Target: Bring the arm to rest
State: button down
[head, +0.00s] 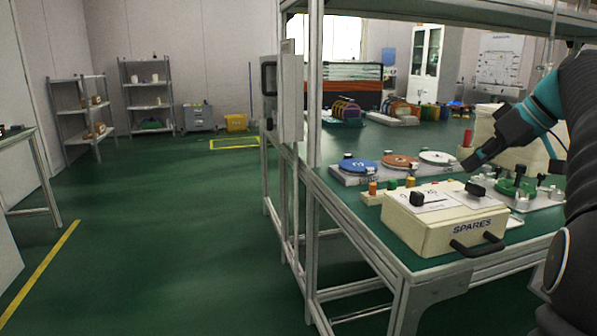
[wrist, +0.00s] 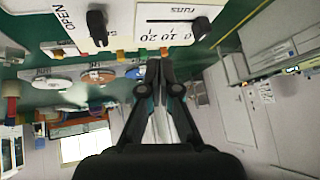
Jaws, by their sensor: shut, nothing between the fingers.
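My arm comes in from the right edge of the head view. My gripper (head: 474,162) is above the green bench (head: 345,205), pointing down and left. In the wrist view its two fingers (wrist: 160,68) are together with nothing between them. The cream SPARES box (head: 433,231) stands on the bench's near corner, below the fingers and apart from them. The box also shows at the top of the upside-down wrist view (wrist: 125,18), with black knobs and a slider scale.
A row with blue (head: 359,166), orange (head: 399,161) and white (head: 437,157) discs lies behind the box. Green and black fixtures (head: 517,186) stand at its right. A bench post (head: 315,85) and shelf (head: 440,12) frame the bench. Open floor (head: 170,230) lies left.

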jog(key=s+a+f, duration=0.1)
jog(key=a, duration=0.2)
jog(key=s+a+f+m+h, duration=0.1)
jog(key=s+a, duration=0.1)
jog(key=a, duration=0.1)
jog(key=s+a+f+m, duration=0.1)
jog(key=a+f, duration=0.1)
jog(key=a, duration=0.1)
jog(key=shift+s+a+g+h, duration=0.3)
jog(key=shift+s+a+g, duration=0.05)
jog(key=shift+a+g, duration=0.05)
jog(key=s+a+f+m+h, duration=0.1)
jog(key=s+a+f, duration=0.4)
jog(key=s+f, duration=0.5)
jog(key=s+a+f+m+h, duration=0.2)
jog(key=s+a+f, duration=0.4)
jog(key=s+f, duration=0.4)
jog(key=shift+f+t+h, duration=0.2)
jog(key=shift+t+h, duration=0.1)
jog(key=shift+a, duration=0.1)
